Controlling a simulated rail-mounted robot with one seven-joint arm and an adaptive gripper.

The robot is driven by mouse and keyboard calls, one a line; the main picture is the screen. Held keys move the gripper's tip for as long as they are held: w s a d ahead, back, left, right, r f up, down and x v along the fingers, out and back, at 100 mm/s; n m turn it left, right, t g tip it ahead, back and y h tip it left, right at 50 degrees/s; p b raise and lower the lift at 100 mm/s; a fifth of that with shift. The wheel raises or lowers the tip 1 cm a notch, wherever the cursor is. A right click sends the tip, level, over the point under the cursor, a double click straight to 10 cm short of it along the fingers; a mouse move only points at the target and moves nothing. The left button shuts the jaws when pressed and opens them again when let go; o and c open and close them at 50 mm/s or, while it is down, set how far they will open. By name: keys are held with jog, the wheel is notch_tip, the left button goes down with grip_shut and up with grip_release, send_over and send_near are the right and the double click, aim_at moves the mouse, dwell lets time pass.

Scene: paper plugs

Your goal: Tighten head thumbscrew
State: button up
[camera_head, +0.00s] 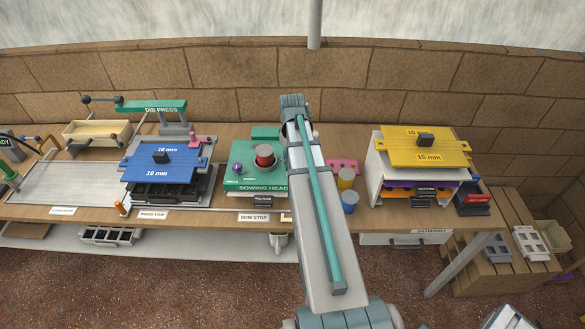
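The green sowing head (232,184), labelled "SOWING HEAD", sits on the bench left of my arm. A small purple knob (237,167) stands on its left top and looks like a thumbscrew; how tight it is cannot be told. A larger red round knob or cup (264,153) is right of it. My arm crosses the middle of the view, just right of the sowing head, and hides part of the bench. My gripper and its fingertips cannot be made out.
A blue 10 mm plate (160,172) on a black tray stands left, by the green dib press (150,106). A yellow 15 mm plate (422,148) tops a white stand at right.

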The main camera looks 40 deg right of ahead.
jog(key=n, duration=0.9)
jog(key=shift+f, duration=0.1)
jog(key=shift+f+b, duration=1)
jog(key=shift+f, duration=0.9)
jog(key=c, duration=1.1)
jog(key=shift+c, duration=0.2)
grip_shut()
jog(key=shift+m, duration=1.8)
